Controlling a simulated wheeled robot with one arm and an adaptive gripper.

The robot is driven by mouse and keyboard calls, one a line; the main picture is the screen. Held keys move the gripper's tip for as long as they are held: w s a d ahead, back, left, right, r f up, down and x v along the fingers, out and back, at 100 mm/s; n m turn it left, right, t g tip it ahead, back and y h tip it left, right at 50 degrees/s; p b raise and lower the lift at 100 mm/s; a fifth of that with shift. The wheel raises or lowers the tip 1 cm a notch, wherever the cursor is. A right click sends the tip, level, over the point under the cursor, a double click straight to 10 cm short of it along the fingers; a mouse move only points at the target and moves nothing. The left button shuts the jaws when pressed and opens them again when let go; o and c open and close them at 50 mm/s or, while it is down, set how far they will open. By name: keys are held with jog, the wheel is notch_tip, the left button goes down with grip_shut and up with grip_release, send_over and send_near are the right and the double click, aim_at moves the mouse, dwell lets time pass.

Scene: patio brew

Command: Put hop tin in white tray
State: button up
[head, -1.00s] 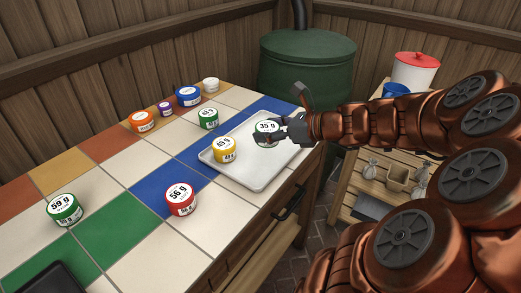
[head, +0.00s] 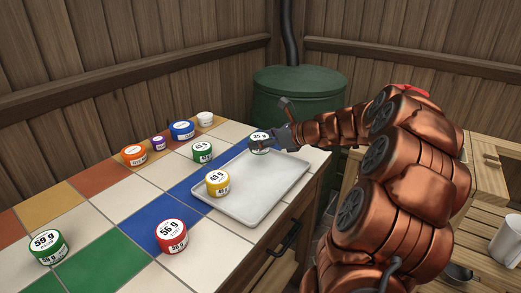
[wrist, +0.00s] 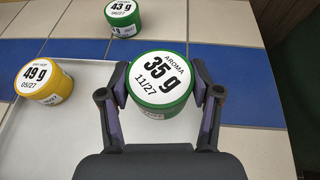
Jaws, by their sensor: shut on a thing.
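My gripper (head: 273,139) is shut on a green tin (head: 260,143) with a white lid reading 35 g. In the wrist view the same tin (wrist: 160,82) reads "AROMA 35 g 11/27" and sits between both fingers. It is held over the far end of the white tray (head: 262,212); whether it touches the tray is hard to tell. A yellow tin (head: 218,184) marked 49 g stands at the tray's left edge and also shows in the wrist view (wrist: 43,88).
A green 43 g tin (head: 203,152) stands beyond the tray. Orange (head: 134,156), purple (head: 158,143), blue (head: 182,130) and white (head: 205,119) tins line the back. A red 56 g tin (head: 171,236) and a green 59 g tin (head: 47,246) stand nearer.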

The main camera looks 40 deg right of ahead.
jog(key=shift+w+d+f, duration=0.2)
jog(key=shift+w+d, duration=0.15)
jog(key=shift+w, duration=0.2)
jog(key=shift+f+b, duration=0.7)
jog(key=shift+f, duration=0.9)
jog(key=shift+f, duration=0.1)
jog(key=o, duration=1.1)
jog(key=shift+s+d+r, duration=0.1)
jog(key=shift+s+r, duration=0.1)
jog(key=shift+r, duration=0.05)
jog(key=p+v, duration=0.2)
jog(key=v, duration=0.9)
jog(key=shift+s+d+r+p, duration=0.1)
jog(key=shift+s+p, duration=0.1)
jog(key=shift+p, duration=0.15)
